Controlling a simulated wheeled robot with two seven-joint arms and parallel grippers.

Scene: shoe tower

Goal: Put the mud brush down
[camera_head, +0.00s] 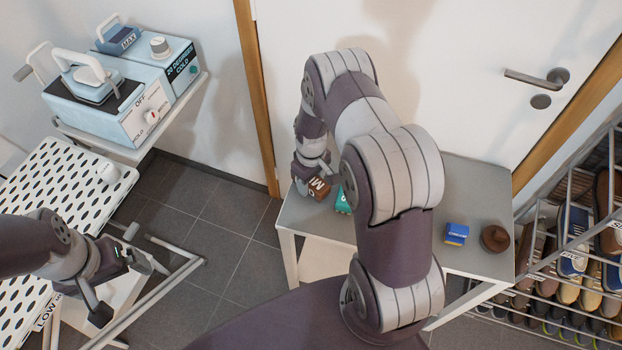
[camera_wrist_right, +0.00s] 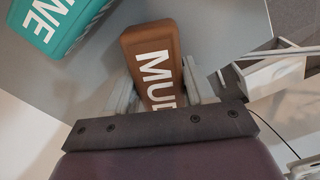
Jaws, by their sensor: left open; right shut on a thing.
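The mud brush (camera_wrist_right: 152,55) is a brown block with white "MUD" lettering. In the right wrist view it lies between the two fingers of my right gripper (camera_wrist_right: 165,92), which is shut on it. In the head view the mud brush (camera_head: 319,188) is at the left end of the grey table (camera_head: 300,215), and my right gripper (camera_head: 311,178) is over it. I cannot tell whether the brush touches the tabletop. My left gripper (camera_head: 130,285) is open and empty, beside the white perforated board at the left.
A teal block (camera_head: 343,201) lies close beside the mud brush; it also shows in the right wrist view (camera_wrist_right: 62,22). A blue box (camera_head: 456,234) and a brown round item (camera_head: 494,238) stand at the table's right. A shoe rack (camera_head: 570,260) is further right.

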